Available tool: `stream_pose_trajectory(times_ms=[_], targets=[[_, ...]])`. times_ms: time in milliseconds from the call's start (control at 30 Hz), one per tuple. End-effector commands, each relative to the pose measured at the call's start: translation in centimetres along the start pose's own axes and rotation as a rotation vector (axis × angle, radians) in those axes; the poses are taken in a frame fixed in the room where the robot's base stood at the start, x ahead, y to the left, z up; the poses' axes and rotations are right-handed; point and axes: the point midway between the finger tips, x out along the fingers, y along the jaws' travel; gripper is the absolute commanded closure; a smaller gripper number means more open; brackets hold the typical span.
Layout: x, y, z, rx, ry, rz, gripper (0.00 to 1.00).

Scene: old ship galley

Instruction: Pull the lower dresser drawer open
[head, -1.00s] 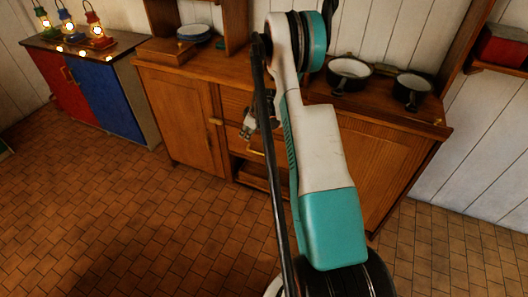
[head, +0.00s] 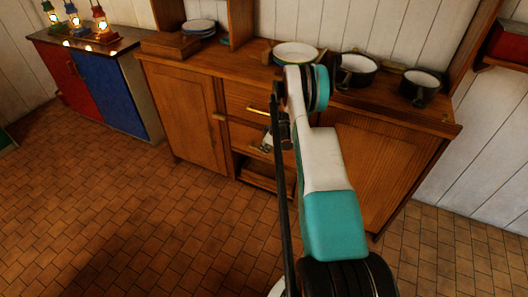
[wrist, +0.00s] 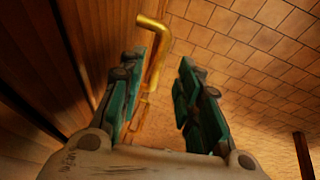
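The wooden dresser (head: 180,115) stands against the wall. Its upper drawer (head: 240,105) has a brass handle (head: 258,111). The lower drawer (head: 240,133) sits below it and looks shut; its handle is mostly hidden by my gripper and arm in the head view. My gripper (head: 267,143) is in front of the lower drawer, partly hidden by my arm. In the wrist view my gripper (wrist: 160,75) is open, and a brass bar handle (wrist: 158,62) shows between its green fingers, nearer the left one. I cannot tell whether they touch.
An open compartment (head: 255,178) lies under the lower drawer. Plates (head: 199,28), a bowl (head: 296,55) and two dark pans (head: 356,72) stand on the dresser top. A red and blue cabinet (head: 112,92) with lanterns stands at left. The tiled floor in front is clear.

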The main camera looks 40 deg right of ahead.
Motion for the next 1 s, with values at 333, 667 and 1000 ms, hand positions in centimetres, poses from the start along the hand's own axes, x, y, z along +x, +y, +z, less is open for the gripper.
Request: stream_pose_trajectory(times_ms=[333, 667, 1000], targets=[[3.4, 0.0, 0.0, 0.0, 0.0, 0.0, 0.69], [3.4, 0.0, 0.0, 0.0, -0.001, 0.0, 0.78], [3.4, 0.0, 0.0, 0.0, -0.001, 0.0, 1.0]])
